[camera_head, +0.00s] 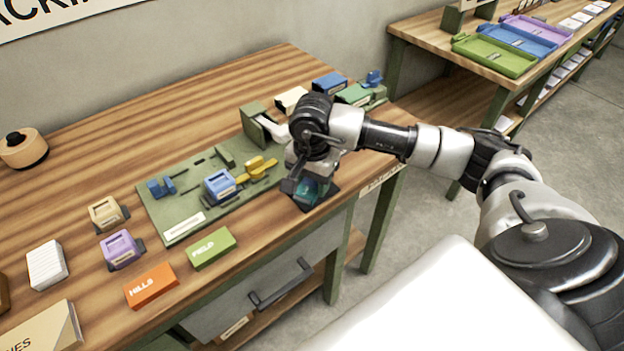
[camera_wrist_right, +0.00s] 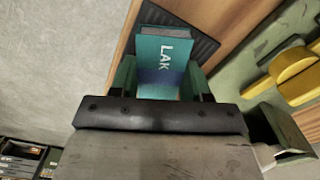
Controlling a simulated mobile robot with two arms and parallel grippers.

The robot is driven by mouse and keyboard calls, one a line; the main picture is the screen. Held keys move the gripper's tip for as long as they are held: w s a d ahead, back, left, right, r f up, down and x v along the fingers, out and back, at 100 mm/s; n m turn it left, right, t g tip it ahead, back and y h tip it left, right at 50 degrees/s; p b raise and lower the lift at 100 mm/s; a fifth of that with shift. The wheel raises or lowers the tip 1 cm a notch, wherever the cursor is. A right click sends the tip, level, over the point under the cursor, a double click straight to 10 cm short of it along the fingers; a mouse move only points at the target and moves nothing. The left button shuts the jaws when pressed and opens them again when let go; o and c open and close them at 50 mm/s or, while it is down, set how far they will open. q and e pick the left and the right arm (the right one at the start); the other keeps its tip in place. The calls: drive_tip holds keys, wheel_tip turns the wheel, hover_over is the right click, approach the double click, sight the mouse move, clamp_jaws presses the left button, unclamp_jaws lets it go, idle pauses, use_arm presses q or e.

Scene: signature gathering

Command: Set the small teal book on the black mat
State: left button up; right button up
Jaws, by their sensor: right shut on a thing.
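The small teal book (camera_wrist_right: 165,52) with white letters "LAK" is held between the two fingers of my right gripper (camera_wrist_right: 160,80). In the head view the teal book (camera_head: 312,188) shows below my right gripper (camera_head: 304,182), partly covered by it. The black ribbed mat (camera_wrist_right: 207,46) lies under and beside the book near the table's front edge. In the head view a dark edge of the mat (camera_head: 328,197) shows to the right of the book. I cannot tell if the book touches the mat. My left gripper is not in view.
A green board (camera_head: 160,215) with blue and yellow pieces lies left of the gripper. A green "FIELD" box (camera_head: 212,248) and an orange "HILLS" box (camera_head: 151,286) lie near the front edge. A green holder (camera_head: 254,118) and several small boxes stand behind.

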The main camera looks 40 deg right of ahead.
sight(312, 183)
drive_tip(key=o, duration=0.9)
drive_tip(key=shift+r, duration=0.1)
wheel_tip(312, 183, up, 12)
drive_tip(key=b, duration=0.1)
